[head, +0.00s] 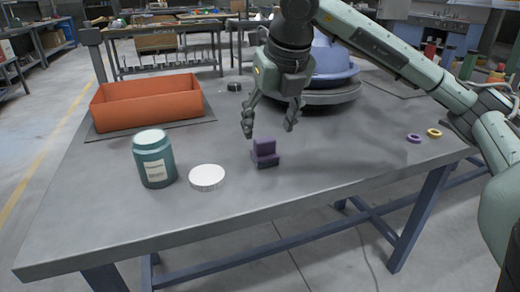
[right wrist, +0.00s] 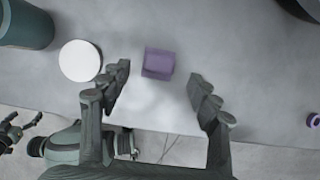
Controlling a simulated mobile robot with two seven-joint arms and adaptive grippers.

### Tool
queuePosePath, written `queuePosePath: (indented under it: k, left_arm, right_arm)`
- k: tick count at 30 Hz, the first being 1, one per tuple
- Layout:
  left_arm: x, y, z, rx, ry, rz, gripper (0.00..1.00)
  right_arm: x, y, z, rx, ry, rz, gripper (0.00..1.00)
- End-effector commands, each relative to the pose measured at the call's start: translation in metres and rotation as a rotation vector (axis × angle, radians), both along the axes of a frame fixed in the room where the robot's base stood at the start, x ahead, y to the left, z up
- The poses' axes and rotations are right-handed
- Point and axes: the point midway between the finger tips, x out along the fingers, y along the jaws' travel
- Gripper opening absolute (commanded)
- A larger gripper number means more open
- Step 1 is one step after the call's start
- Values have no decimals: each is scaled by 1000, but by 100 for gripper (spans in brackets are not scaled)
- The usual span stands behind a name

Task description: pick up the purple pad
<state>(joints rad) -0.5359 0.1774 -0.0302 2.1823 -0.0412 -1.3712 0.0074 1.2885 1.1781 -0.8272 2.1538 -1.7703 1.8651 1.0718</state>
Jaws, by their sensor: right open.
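The purple pad (head: 265,147) is a small stepped block on the grey table, near its front edge. In the right wrist view the pad (right wrist: 158,63) shows beyond the fingertips, between their lines. My right gripper (head: 269,128) is open, pointing down, with its fingers apart just above and behind the pad in the head view. Nothing is between its fingers, which also show in the right wrist view (right wrist: 160,73). What seems to be my left gripper (right wrist: 12,132) shows small at the left edge of the right wrist view; its jaw state is unclear.
A teal jar (head: 154,160) and a white round lid (head: 206,178) stand left of the pad. An orange bin (head: 150,104) is at the back left. A blue rounded hood (head: 335,65) sits behind my right arm. Purple (head: 414,138) and yellow (head: 434,132) rings lie at the right.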

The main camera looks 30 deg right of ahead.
Motion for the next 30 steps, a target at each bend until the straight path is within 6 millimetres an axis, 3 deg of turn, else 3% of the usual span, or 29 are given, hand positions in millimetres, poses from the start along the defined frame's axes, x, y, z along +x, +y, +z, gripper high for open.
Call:
queuePosePath:
  k: [6, 11, 20, 30]
  left_arm:
    - [-2, 0, 4, 2, -4, -4, 84]
    - [-1, 4, -4, 8, 5, -5, 84]
    - [7, 5, -1, 9, -10, -7, 84]
    - [6, 2, -1, 3, -11, -5, 84]
  right_arm:
    - [12, -3, -27, -1, 3, -1, 62]
    - [20, -5, -46, -2, 0, -1, 62]
    - [22, -5, -51, -2, -2, 1, 62]
    - [22, -5, -51, -2, -2, 1, 20]
